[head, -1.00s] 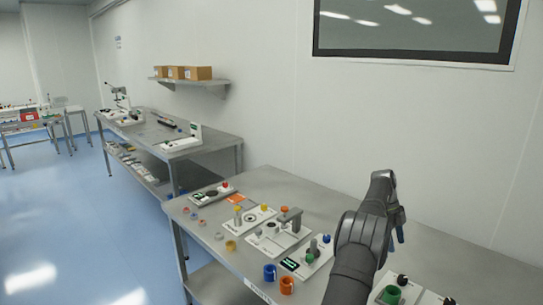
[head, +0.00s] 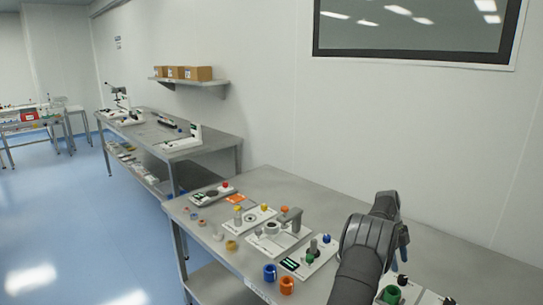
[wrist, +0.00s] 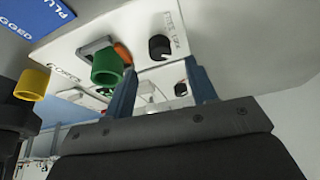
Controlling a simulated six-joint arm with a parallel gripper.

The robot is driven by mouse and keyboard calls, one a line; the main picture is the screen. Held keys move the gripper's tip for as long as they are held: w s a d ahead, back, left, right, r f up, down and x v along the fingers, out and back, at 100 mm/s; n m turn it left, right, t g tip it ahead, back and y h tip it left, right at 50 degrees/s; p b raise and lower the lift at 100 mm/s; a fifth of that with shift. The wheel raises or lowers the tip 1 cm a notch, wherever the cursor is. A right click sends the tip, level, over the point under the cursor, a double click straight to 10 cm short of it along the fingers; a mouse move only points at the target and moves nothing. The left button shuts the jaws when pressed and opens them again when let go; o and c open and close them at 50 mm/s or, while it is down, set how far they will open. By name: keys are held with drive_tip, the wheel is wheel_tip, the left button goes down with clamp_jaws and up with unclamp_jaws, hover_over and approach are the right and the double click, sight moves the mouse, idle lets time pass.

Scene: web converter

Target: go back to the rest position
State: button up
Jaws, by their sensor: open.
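My gripper (wrist: 160,92) shows in the wrist view with its two blue fingers apart and nothing between them. Beyond the fingers is a white panel (wrist: 140,35) with a green cup-shaped part (wrist: 107,66) and a black knob (wrist: 159,47). In the head view my arm rises from the lower right over the near bench, and its bent wrist hides most of the gripper. The green part (head: 391,294) sits at the bottom right, just right of my arm.
The near steel bench (head: 262,180) holds several white fixtures, a blue ring (head: 270,273) and an orange ring (head: 287,285) near its front edge. A second bench (head: 215,152) stands farther back. A wall with a dark window is behind. The blue floor at left is clear.

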sight(402, 278)
drive_tip(key=x, duration=0.5)
drive_tip(key=shift+s+d+f, duration=0.1)
drive_tip(key=shift+s+f, duration=0.1)
drive_tip(key=shift+f, duration=0.05)
drive_tip(key=shift+f+n, duration=0.15)
drive_tip(key=shift+n, duration=0.15)
drive_tip(key=n+t+h, duration=0.1)
drive_tip(key=n, duration=0.3)
drive_tip(key=shift+s, duration=0.15)
drive_tip(key=n, duration=0.1)
drive_tip(key=n+t, duration=0.1)
drive_tip(key=n, duration=0.1)
drive_tip(key=shift+s+n+t+h, duration=0.15)
drive_tip(key=shift+n+t+h, duration=0.15)
drive_tip(key=n+t, duration=0.1)
drive_tip(key=n, duration=0.2)
drive_tip(key=shift+s+n+t, duration=0.1)
drive_tip(key=shift+n+t, duration=0.2)
drive_tip(key=shift+n, duration=0.1)
drive_tip(key=shift+s+n+t, duration=0.1)
drive_tip(key=shift+n+t, duration=0.5)
drive_tip(key=shift+n, duration=1.2)
